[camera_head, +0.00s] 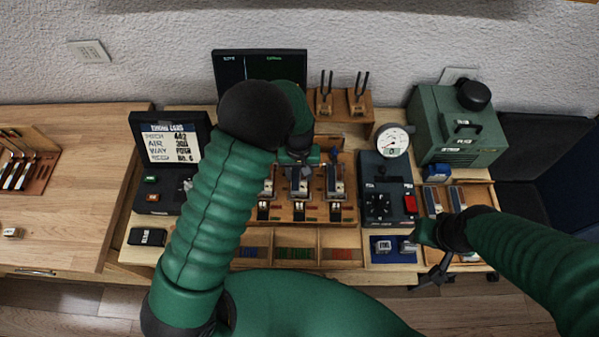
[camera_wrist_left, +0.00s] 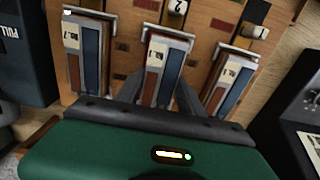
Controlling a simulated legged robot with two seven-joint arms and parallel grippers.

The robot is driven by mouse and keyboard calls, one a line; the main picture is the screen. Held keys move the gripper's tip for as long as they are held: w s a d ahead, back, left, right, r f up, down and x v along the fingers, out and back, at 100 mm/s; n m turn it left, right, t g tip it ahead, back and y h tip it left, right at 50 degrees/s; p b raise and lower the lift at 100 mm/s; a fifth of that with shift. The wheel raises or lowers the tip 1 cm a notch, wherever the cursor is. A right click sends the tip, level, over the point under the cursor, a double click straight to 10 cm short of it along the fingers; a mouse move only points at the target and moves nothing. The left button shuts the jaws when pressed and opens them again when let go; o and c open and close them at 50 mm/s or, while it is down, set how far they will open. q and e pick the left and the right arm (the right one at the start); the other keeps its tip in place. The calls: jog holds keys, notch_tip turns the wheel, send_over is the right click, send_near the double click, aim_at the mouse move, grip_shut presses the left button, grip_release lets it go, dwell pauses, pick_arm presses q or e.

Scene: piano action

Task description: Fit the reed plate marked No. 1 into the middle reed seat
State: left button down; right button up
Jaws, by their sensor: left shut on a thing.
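Three reed plates with dark strips and small labels stand in a row on the wooden action board (camera_head: 333,212). In the left wrist view they show as a left plate (camera_wrist_left: 83,55), a middle plate (camera_wrist_left: 162,70) and a right plate (camera_wrist_left: 232,85). The middle plate's label seems to read No. 1, but it is small. My left gripper (camera_wrist_left: 157,90) is shut on this middle plate, with a finger on each side. In the head view my left gripper (camera_head: 298,160) is over the middle seat. The plate's lower end and its seating are hidden. My right gripper (camera_head: 437,275) hangs at the bench's front right.
A dark control box (camera_head: 387,190) with a dial gauge (camera_head: 392,142) stands right of the board. A sign box (camera_head: 170,140) is at left, and tuning forks (camera_head: 357,92) stand behind. Compartments (camera_head: 295,245) line the front. A green machine (camera_head: 457,125) is at back right.

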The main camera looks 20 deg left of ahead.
pick_arm(q)
jog(key=c, duration=0.7)
grip_release()
jog(key=shift+o, duration=0.2)
jog(key=shift+r, duration=0.1)
notch_tip(320, 180, up, 17)
jog(key=b, duration=0.1)
jog(key=shift+f, duration=0.2)
jog(key=shift+w, duration=0.1)
jog(key=s+a+f+m+t, duration=0.1)
jog(key=s+a+f, duration=0.1)
jog(key=s, duration=0.5)
jog(key=s+a+f+m+t, duration=0.1)
jog(key=s+a+f+m, duration=0.1)
jog(key=s, duration=0.6)
jog(key=shift+a+f+t, duration=0.3)
jog(key=shift+a+f, duration=0.1)
jog(key=shift+a, duration=0.05)
